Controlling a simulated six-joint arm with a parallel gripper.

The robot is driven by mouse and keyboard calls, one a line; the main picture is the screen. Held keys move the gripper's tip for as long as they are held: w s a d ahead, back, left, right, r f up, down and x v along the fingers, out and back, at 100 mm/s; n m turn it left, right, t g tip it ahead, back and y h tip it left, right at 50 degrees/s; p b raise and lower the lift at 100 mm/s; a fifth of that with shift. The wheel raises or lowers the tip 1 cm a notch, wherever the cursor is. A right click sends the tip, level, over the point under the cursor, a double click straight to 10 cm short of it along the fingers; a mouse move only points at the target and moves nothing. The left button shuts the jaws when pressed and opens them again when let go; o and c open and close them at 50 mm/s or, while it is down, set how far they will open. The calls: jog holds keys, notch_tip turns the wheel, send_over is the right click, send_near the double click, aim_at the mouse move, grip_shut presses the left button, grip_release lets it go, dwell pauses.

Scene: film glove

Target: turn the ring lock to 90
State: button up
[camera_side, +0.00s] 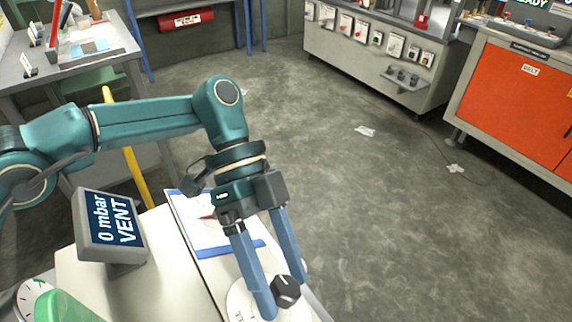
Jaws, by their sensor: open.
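The ring lock appears to be the round white disc (238,299) with a black knob (286,290) at the front edge of the white bench. Part of the disc is hidden by my fingers and cut off by the bottom of the picture. Its angle marks are too small to read. My gripper (286,291) points down with its two blue fingers spread apart. One finger is on the near left side of the black knob and the other is behind it to the right. I cannot tell whether either finger touches the knob.
A small display (112,228) reading "0 mbar VENT" stands on the white bench (165,285), left of my gripper. A blue clipboard (228,252) with paper lies behind the fingers. A green object and round gauge (35,296) sit at lower left. Open floor lies beyond.

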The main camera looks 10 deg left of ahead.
aim_at(288, 289)
jog(key=shift+d+r+n+t+y, duration=0.15)
jog(key=shift+r+n+t, duration=0.2)
jog(key=shift+n+t, duration=0.25)
jog(key=shift+d+r+n+t+y, duration=0.15)
jog(key=shift+r+n+t, duration=0.15)
jog(key=shift+n+t, duration=0.25)
jog(key=shift+s+a+r+n+t, duration=0.1)
jog(key=shift+r+n+t, duration=0.45)
jog(key=shift+n+t, duration=0.4)
jog(key=shift+s+a+r+n+t+y, duration=0.15)
jog(key=shift+a+r+n+t, duration=0.15)
jog(key=shift+n+t, duration=0.15)
jog(key=shift+s+a+r+n+t+y, duration=0.15)
jog(key=shift+r+n+t, duration=0.2)
jog(key=shift+n, duration=0.2)
jog(key=shift+s+a+r+n+t, duration=0.3)
jog(key=shift+a+r+n+t, duration=0.4)
jog(key=shift+n+t, duration=0.35)
jog(key=shift+x, duration=2.55)
jog(key=shift+a, duration=0.1)
grip_shut()
